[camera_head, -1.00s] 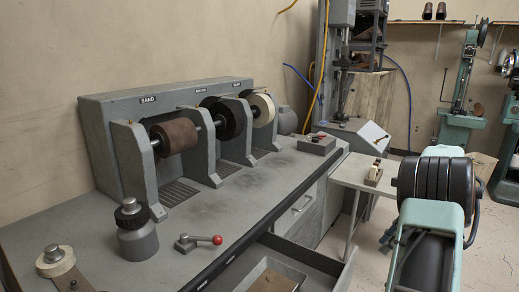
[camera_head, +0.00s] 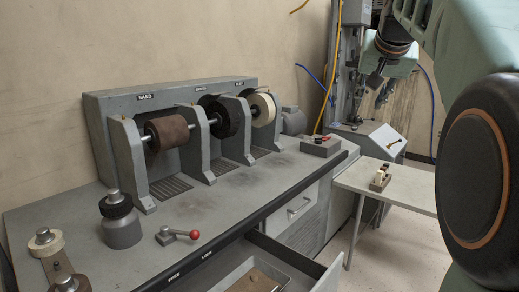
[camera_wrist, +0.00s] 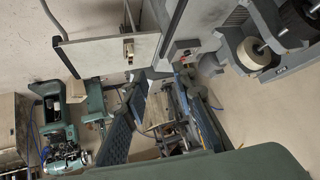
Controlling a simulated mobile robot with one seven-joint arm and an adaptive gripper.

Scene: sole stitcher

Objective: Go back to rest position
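My gripper shows in the wrist view (camera_wrist: 162,88). Its two dark ridged fingers stand apart, with nothing held between them; background machinery shows through the gap. In the head view, my arm fills the upper right, with a green link and a large black joint close to the camera. Dark parts at the arm's far end hang in front of the tall machine at the back; I cannot make out the fingers clearly there.
A pale side table (camera_head: 400,190) holds a small object (camera_head: 381,178). Floor beneath it is clear.

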